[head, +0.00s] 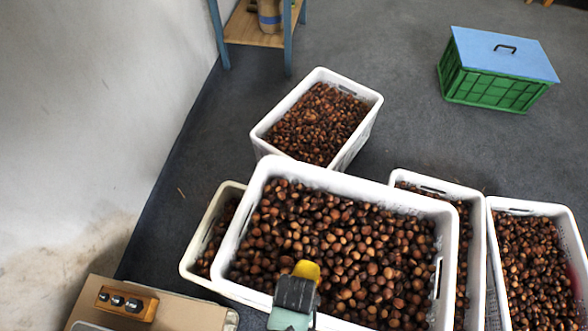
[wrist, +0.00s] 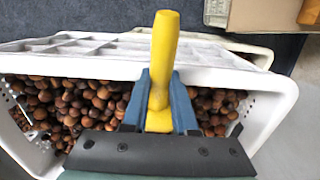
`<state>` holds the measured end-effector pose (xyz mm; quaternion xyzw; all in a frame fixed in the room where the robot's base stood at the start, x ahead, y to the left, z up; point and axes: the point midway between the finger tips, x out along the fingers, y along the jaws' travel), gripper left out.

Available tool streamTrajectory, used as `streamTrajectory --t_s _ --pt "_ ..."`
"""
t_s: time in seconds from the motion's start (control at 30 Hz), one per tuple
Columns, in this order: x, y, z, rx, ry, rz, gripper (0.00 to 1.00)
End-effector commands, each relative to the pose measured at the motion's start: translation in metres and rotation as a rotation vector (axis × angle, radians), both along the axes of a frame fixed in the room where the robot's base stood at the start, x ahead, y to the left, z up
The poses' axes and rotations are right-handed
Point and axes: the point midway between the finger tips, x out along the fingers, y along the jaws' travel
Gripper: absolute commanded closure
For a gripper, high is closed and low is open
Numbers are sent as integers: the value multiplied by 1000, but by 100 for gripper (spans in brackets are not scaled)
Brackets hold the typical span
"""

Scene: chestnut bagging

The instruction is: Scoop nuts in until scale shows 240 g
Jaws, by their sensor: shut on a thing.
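A yellow scoop (head: 307,270) is held by my gripper (head: 296,290) low in the head view, over the near part of the large white crate (head: 262,200) of brown chestnuts (head: 330,235). In the wrist view, the yellow handle (wrist: 164,60) stands between the blue fingers of my gripper (wrist: 160,85), which are shut on it. I cannot make out a scale reading or a bag in either view.
More white crates of chestnuts stand behind (head: 375,98), at left (head: 190,262) and at right (head: 480,250) (head: 575,250). A tan surface (head: 180,315) at lower left bears a wooden block with black knobs (head: 127,302). A green crate with blue lid (head: 505,55) stands far right.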

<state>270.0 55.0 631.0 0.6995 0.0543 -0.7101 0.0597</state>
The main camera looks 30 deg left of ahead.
Motion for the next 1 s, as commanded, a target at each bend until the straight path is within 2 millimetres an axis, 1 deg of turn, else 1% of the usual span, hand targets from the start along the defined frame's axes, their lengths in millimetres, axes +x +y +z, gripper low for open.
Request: streamTrajectory --t_s 0.03,0.4,0.5,0.7,1.0 --pt "25 0 -18 25 -158 -5 100" --pt "25 -1 21 35 -225 -12 100" --pt "23 0 28 40 -236 -9 100" --pt "22 2 35 44 -246 -7 100" --pt "22 3 36 46 -247 -5 100"
